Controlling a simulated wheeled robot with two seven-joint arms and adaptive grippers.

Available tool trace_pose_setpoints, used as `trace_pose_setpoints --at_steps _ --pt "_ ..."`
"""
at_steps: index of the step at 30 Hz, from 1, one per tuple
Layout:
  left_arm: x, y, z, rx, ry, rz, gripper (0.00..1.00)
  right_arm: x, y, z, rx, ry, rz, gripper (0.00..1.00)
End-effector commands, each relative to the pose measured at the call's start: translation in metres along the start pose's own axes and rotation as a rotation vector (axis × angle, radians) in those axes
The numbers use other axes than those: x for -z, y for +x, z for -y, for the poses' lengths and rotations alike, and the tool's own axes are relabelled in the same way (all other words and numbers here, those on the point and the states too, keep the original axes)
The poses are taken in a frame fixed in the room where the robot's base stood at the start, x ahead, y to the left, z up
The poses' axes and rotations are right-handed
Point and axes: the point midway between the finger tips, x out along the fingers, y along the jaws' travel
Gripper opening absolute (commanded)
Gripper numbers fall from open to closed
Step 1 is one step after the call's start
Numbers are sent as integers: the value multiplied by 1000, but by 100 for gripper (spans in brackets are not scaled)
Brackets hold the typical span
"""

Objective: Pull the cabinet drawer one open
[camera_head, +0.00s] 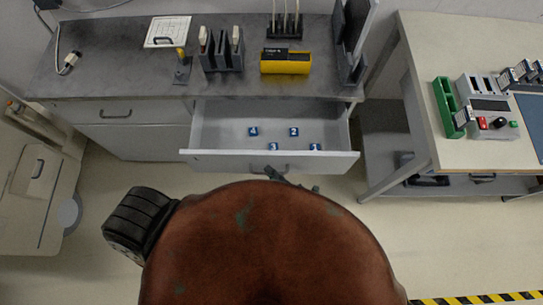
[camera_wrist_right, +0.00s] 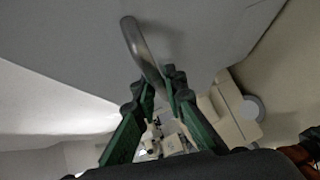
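The cabinet drawer (camera_head: 217,160) under the grey worktop is pulled well out, and several small blue numbered blocks lie inside it. Its bar handle (camera_head: 277,168) is at the middle of the drawer front. My right gripper (camera_head: 290,182) is at this handle, mostly hidden behind the brown rounded shape in the foreground. In the right wrist view the green fingers of the gripper (camera_wrist_right: 155,84) close in on both sides of the curved grey handle (camera_wrist_right: 146,50), near its lower end. My left gripper is not in view.
The grey worktop (camera_head: 120,70) above holds a yellow box (camera_head: 286,67), dark holders (camera_head: 222,50) and a white panel (camera_head: 167,31). A second closed drawer (camera_head: 130,115) is at left. A table (camera_head: 450,150) with devices stands at right. Floor shows around the cabinet.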

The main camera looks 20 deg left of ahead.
Motion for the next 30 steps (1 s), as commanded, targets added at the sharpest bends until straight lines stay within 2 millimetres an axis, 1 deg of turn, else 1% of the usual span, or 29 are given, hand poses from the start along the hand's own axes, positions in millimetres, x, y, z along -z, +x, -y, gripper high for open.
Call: trace_pose_setpoints --at_steps 10,14,17,24,27,30 --pt "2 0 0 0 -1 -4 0 -1 -1 0 0 0 1 17" --pt "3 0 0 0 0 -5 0 -1 -12 1 2 0 2 17" --pt "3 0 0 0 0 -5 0 0 -28 2 3 1 2 17" --pt "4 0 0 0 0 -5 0 0 -79 1 3 1 2 17" --pt "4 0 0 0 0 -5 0 0 -96 1 3 1 2 17" --pt "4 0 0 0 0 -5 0 0 -109 0 1 1 2 17"
